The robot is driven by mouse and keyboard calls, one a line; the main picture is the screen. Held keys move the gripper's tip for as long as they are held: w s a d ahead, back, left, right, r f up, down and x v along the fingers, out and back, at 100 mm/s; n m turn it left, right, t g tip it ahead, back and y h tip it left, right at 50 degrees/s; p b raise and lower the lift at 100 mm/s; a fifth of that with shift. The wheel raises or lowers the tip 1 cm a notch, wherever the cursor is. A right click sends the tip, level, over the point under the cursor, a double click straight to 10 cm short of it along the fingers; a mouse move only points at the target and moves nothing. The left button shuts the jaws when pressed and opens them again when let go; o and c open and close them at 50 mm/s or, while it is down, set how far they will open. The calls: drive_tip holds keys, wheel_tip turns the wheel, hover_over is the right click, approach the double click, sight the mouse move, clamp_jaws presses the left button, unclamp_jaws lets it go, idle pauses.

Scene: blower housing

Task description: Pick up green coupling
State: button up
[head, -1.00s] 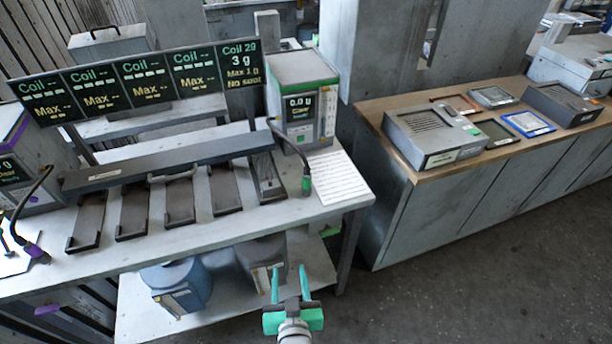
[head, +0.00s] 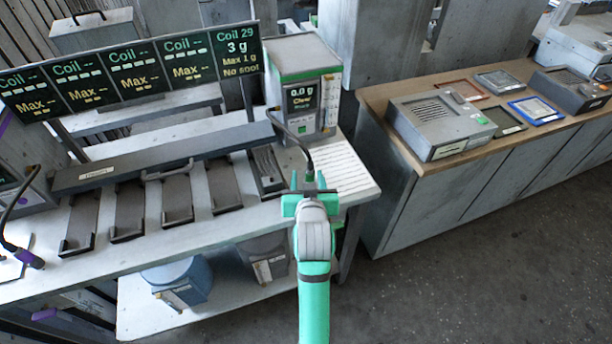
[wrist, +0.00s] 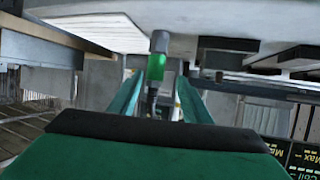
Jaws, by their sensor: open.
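The green coupling (wrist: 156,66) hangs on a dark cable. In the wrist view it shows a bright green band and a grey end, and it lies in line with the gap between my fingers. My gripper (wrist: 160,88) is open, with one finger on each side of that line and no visible contact. In the head view my gripper (head: 309,183) is at the bench's front right, at the end of the cable (head: 302,143). There the gripper largely hides the coupling. I cannot tell whether the coupling is fully between the fingertips.
The cable comes from a green-trimmed unit (head: 304,85) with a display. A white printed sheet (head: 345,170) lies right of my gripper. Dark trays (head: 177,200) line the bench on the left. A purple-ended cable (head: 28,258) is at far left. Containers (head: 180,285) stand below.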

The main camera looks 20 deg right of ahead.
drive_tip(key=shift+w+d+f, duration=0.5)
drive_tip(key=shift+w+d, duration=0.25)
drive_tip(key=shift+d, duration=0.1)
drive_tip(key=shift+x, duration=2.65)
drive_tip(key=shift+a, duration=0.15)
drive_tip(key=shift+c, duration=0.6)
clamp_jaws()
